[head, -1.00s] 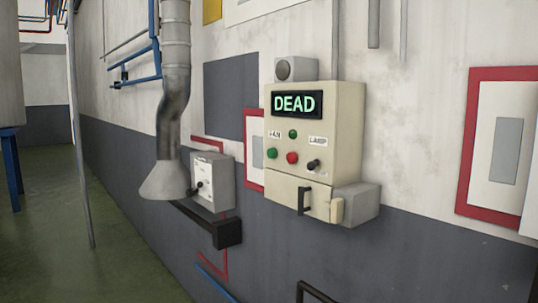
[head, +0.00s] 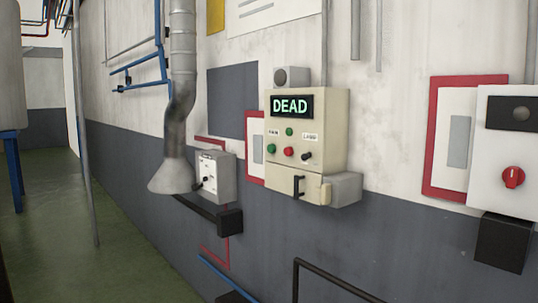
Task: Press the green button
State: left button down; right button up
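A black switch (head: 307,156) is to the right, under a "LAMP" label. Neither of my grippers is in view.
A grey switch box (head: 222,178) and a metal duct (head: 183,60) with a flared hood are to the left. A white box with a red knob (head: 513,177) is at the right. Black railing (head: 340,281) stands low in front. Green floor (head: 110,240) is open at the left.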

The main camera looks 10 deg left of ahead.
aim_at(271, 148)
jog(key=z, duration=1.85)
jog(key=j, duration=1.4)
jog(key=k+j, duration=0.1)
jog(key=j, duration=1.35)
jog(key=j+z, duration=0.1)
jog(key=j, duration=1.3)
jog(key=k, duration=0.05)
